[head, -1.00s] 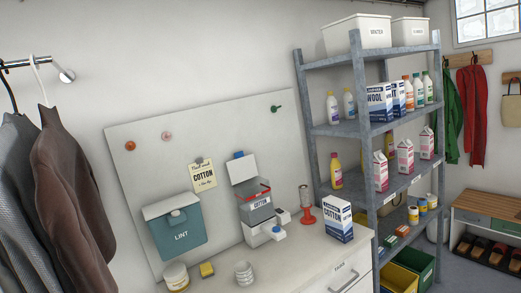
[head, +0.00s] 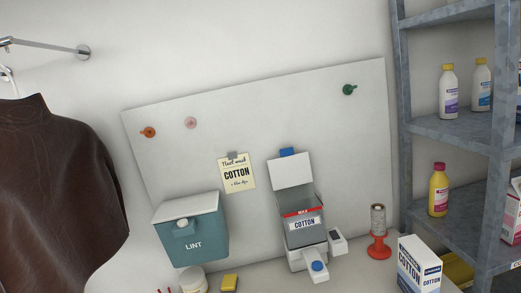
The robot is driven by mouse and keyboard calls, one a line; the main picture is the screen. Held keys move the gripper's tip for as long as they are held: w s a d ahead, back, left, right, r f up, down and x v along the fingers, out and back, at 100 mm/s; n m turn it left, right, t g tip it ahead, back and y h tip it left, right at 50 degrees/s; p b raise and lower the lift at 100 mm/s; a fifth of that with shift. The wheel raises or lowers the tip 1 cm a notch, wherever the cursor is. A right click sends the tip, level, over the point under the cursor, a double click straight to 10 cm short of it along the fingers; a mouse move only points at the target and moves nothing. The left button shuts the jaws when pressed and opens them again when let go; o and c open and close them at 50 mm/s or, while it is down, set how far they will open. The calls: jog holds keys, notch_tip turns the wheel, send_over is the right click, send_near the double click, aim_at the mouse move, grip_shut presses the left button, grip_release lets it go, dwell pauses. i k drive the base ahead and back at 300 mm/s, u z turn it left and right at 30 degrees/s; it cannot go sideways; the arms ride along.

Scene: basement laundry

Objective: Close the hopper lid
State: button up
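The hopper (head: 303,225) is a grey box labelled COTTON, mounted in front of the pale board, with a red MAX strip near its top edge. Its white lid (head: 291,172) stands open, tilted up and back against the board, with a blue tab (head: 287,152) at its top. Below the hopper is a white dispenser base (head: 312,262) with a blue button. My gripper does not show in the head view.
A teal LINT bin (head: 191,236) with a closed lid hangs left of the hopper. A COTTON carton (head: 418,265) and an orange-based stand (head: 379,248) are to the right. A metal shelf (head: 446,130) fills the right side; a brown jacket (head: 60,190) hangs left. A yellow sponge (head: 230,283) lies below.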

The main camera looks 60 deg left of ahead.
aim_at(290, 170)
jog(key=u, duration=0.6)
jog(key=i, duration=1)
jog(key=u, duration=0.8)
jog(key=i, duration=0.25)
jog(key=u, duration=0.2)
